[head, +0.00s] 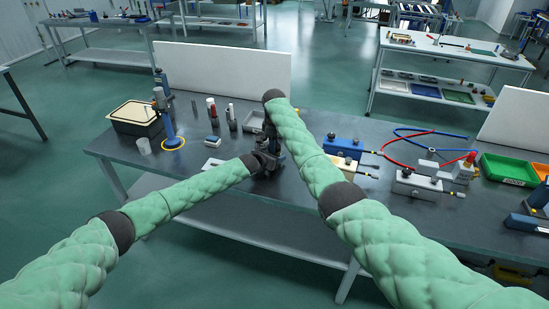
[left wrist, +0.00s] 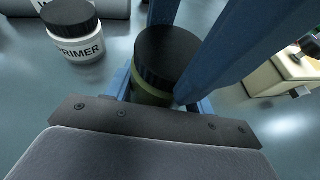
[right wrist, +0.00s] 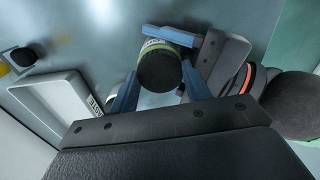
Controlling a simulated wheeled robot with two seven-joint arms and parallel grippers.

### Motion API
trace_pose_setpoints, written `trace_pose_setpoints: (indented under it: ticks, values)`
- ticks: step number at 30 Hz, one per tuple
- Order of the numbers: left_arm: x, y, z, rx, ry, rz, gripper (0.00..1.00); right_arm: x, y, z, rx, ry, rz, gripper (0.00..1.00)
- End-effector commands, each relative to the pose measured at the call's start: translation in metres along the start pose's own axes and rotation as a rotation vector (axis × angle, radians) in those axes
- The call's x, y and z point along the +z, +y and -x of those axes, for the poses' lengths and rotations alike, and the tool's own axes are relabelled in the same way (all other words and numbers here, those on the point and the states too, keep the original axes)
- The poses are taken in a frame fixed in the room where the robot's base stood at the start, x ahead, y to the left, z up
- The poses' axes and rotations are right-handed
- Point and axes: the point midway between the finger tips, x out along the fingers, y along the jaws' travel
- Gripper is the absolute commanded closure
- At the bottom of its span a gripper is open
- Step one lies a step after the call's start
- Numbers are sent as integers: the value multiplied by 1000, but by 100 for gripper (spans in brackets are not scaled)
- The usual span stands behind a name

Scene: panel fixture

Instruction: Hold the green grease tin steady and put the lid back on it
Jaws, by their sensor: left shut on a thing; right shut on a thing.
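The green grease tin (left wrist: 150,93) stands upright between the blue fingers of my left gripper (left wrist: 163,95), which is shut on its olive-green body. The tin's green side also shows in the right wrist view (right wrist: 153,46). The black lid (left wrist: 167,55) is on top of the tin, and my right gripper (right wrist: 160,76) is shut on it from above. The lid also shows in the right wrist view (right wrist: 160,71). I cannot tell whether it is fully seated. In the head view both grippers meet mid-bench, and the arms hide most of the tin.
A white jar labelled PRIMER (left wrist: 80,45) stands close to the tin. A pale labelled tray (right wrist: 50,98) lies nearby. On the bench (head: 230,188) are a blue stand (head: 168,115) at left, blue fixture (head: 343,146), red and blue cables, and a green bin (head: 508,170) at right.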

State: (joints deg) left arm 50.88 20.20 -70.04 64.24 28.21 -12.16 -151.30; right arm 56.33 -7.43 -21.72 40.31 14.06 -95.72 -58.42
Motion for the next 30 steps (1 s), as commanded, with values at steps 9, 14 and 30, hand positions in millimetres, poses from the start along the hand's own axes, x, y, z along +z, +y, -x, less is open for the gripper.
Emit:
trace_pose_setpoints:
  ticks: [9, 14, 30]
  values:
    - [0, -2, 0, -2, 0, 0, 100, 0, 1, 1, 3, 1, 1, 31]
    - [0, -1, 0, -1, 0, 0, 100, 0, 0, 1, 1, 1, 3, 31]
    - [-1, 1, 0, 2, 2, 0, 100, -2, -1, 14, 0, 3, 5, 31]
